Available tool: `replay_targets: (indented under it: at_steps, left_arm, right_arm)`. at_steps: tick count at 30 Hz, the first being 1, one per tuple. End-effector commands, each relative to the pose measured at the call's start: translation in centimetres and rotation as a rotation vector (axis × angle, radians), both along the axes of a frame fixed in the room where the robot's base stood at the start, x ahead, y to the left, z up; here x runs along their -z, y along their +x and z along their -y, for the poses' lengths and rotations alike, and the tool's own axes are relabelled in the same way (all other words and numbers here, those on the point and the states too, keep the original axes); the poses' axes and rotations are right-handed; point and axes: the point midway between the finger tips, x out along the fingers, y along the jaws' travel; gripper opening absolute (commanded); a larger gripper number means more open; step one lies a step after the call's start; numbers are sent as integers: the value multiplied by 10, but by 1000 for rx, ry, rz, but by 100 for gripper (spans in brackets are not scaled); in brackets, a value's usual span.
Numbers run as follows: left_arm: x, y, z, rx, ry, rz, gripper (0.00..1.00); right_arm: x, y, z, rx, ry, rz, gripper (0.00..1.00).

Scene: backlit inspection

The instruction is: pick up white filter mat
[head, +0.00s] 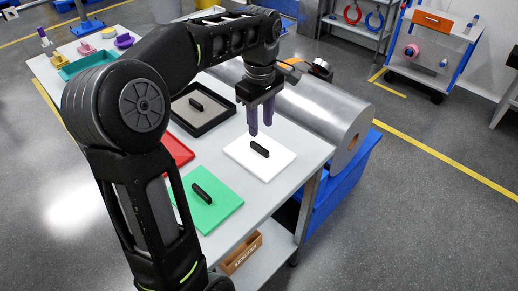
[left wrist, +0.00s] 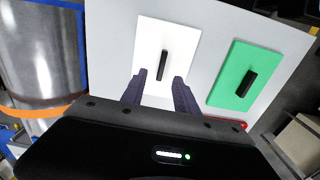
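The white filter mat (head: 254,161) lies flat on the table near its right edge, with a black bar handle (head: 260,149) standing on its middle. My left gripper (head: 260,130) points down above the far side of the mat, close to the handle. Its two purple fingers are apart with nothing between them. In the left wrist view the white mat (left wrist: 150,40) and its handle (left wrist: 162,66) lie just beyond the open fingertips (left wrist: 159,75). My right gripper is not in view.
A green mat (head: 222,209) with a black handle lies nearer, beside a partly hidden red mat (head: 177,152). A dark-framed mat (head: 180,107) lies farther back. A large metal roll (head: 325,113) stands beside the table on the right. A wooden box (head: 241,253) sits on the lower shelf.

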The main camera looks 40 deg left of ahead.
Motion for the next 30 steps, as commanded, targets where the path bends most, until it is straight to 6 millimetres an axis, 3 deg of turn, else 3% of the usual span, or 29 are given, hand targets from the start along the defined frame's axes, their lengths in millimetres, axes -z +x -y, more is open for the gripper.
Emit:
replay_targets:
  at_steps: [10,18,30]
  left_arm:
    - [-2,-3,-2,-19,2,-10,36]
    - [22,-4,-2,-18,2,-12,36]
    - [28,-3,-1,-17,2,-10,36]
  right_arm:
    - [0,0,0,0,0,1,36]
    - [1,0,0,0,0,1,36]
    - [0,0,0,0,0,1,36]
